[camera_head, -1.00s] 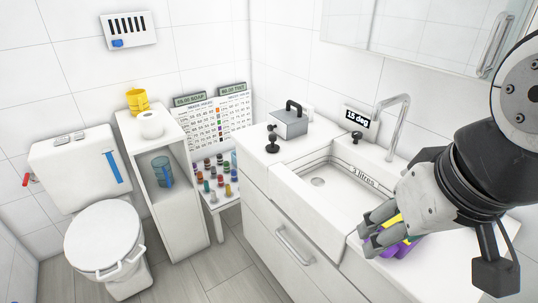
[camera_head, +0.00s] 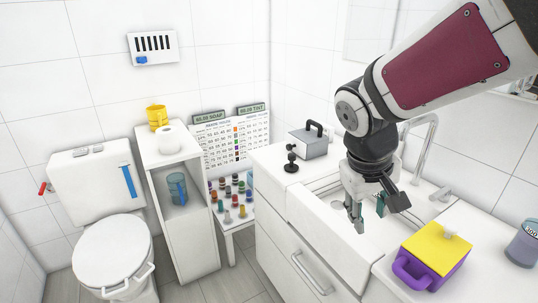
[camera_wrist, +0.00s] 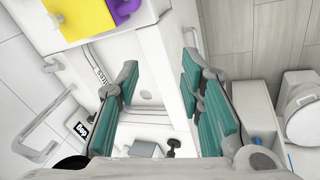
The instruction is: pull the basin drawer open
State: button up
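The basin drawer (camera_head: 290,262) is the white cabinet front below the sink. My gripper (camera_head: 367,216) points down over the basin, above and to the right of the handle. In the wrist view, my gripper's teal-padded fingers (camera_wrist: 160,100) are wide apart with nothing between them but the basin below.
A yellow and purple box (camera_head: 432,257) stands on the counter right of my gripper, with a blue-grey jar (camera_head: 524,243) beyond it. The curved faucet (camera_head: 428,150) rises behind the gripper. A grey box (camera_head: 306,141) stands on the back counter. Floor shows left of the cabinet.

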jog(key=w+a+f+n+b, duration=0.2)
jog(key=w+a+f, duration=0.1)
jog(key=w+f, duration=0.9)
jog(key=n+g+y+b, duration=0.1)
jog(key=b, duration=0.2)
send_near(307, 273)
jog(key=b+x, duration=0.1)
jog(key=x, duration=0.7)
jog(key=shift+w+d+f+b, duration=0.1)
jog(key=shift+f+b, duration=0.2)
jog(key=shift+b, duration=0.1)
grip_shut()
